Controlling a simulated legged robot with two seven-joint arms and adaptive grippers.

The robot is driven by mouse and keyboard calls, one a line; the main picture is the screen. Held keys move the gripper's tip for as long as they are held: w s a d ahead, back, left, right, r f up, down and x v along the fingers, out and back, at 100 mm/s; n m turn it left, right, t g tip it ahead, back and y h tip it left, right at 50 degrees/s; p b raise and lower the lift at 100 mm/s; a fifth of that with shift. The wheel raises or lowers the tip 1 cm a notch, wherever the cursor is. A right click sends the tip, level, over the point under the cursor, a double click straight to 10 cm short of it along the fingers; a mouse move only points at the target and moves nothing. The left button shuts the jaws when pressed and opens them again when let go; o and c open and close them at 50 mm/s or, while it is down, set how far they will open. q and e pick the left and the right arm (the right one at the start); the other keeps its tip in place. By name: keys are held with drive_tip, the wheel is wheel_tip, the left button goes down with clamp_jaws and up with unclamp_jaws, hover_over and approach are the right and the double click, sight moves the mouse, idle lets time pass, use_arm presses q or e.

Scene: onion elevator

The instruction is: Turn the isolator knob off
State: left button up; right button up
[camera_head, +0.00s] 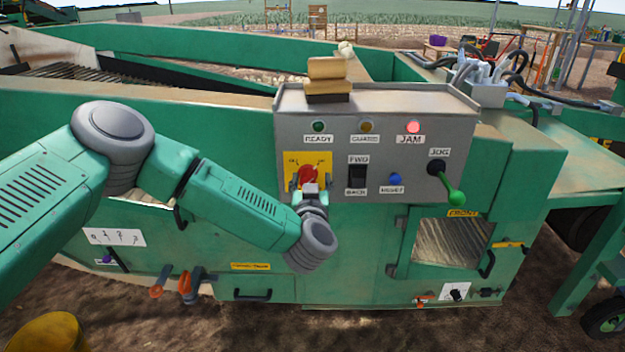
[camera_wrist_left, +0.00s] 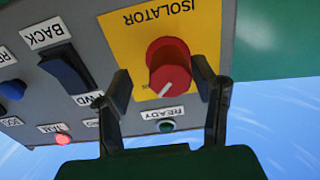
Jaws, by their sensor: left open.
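The red isolator knob (camera_head: 309,173) sits on a yellow plate (camera_head: 292,160) at the left of the grey control panel. In the left wrist view the knob (camera_wrist_left: 168,66) shows large, with a white pointer mark, under the word ISOLATOR on the yellow plate (camera_wrist_left: 125,38). That view is turned, with several labels upside down. My left gripper (camera_head: 310,183) is open in front of the knob. In the wrist view its fingers (camera_wrist_left: 162,80) stand on either side of the knob, with a gap on the left one. I cannot tell whether either finger touches it. My right gripper is not in view.
A wooden-handled brush-like thing (camera_head: 327,75) lies on top. The green machine fills the space around.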

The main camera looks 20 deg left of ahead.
use_arm(q)
drive_tip(key=shift+w+a+f, duration=0.1)
drive_tip(key=shift+w+a, duration=0.5)
drive_tip(key=shift+w, duration=0.1)
drive_tip(key=shift+w+a, duration=0.1)
drive_tip(key=shift+a, duration=0.35)
drive_tip(key=shift+d, duration=0.35)
drive_tip(key=c, duration=0.9)
drive_tip(key=shift+d, duration=0.2)
drive_tip(key=shift+c, duration=1.2)
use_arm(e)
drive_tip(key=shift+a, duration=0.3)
